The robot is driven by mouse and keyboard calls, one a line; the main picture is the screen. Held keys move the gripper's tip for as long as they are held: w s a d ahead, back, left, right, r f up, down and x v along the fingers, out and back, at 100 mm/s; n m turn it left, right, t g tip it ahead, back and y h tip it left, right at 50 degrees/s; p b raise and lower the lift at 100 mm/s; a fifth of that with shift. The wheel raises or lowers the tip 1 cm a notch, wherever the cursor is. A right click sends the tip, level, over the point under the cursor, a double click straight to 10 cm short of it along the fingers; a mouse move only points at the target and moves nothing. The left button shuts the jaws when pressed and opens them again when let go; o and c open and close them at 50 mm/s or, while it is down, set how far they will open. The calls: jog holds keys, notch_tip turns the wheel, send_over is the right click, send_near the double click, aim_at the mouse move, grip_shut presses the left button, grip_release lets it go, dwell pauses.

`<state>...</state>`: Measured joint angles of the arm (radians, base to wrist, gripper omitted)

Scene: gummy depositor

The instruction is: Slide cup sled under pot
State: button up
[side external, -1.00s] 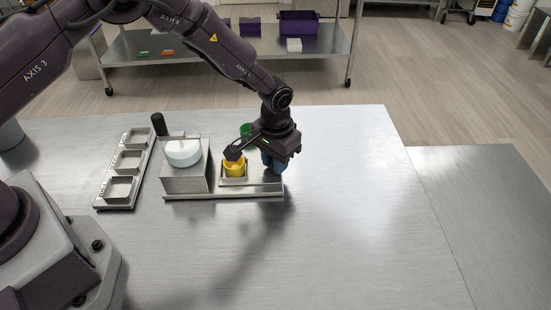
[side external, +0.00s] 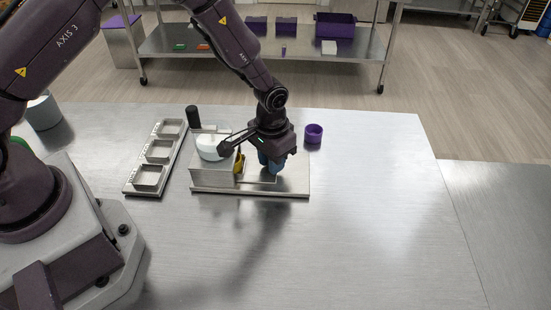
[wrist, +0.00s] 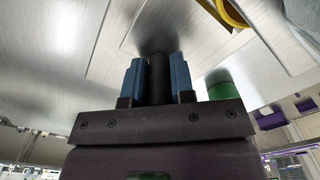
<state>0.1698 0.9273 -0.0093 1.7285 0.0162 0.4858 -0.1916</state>
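A white round pot (side external: 211,146) sits on top of a metal housing (side external: 211,175) on a flat base plate. The yellow cup (side external: 240,162) is at the housing's right side, partly hidden; its edge also shows in the wrist view (wrist: 232,12). The sled under it is mostly hidden by the housing and my gripper. My gripper (side external: 269,165) is low over the base plate, right of the cup. In the wrist view its blue fingers (wrist: 159,78) close on both sides of a dark upright handle (wrist: 159,72), which appears to belong to the sled.
A purple cup (side external: 313,134) stands behind and right of my gripper. A green cup (wrist: 218,86) shows in the wrist view. A tray with three compartments (side external: 135,189) lies left of the housing, and a black upright post (side external: 192,117) stands behind it. The bench front and right are clear.

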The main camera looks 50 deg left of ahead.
jog(key=o, duration=0.4)
jog(key=shift+o, duration=0.2)
notch_tip(320, 180, up, 13)
dwell(0.3)
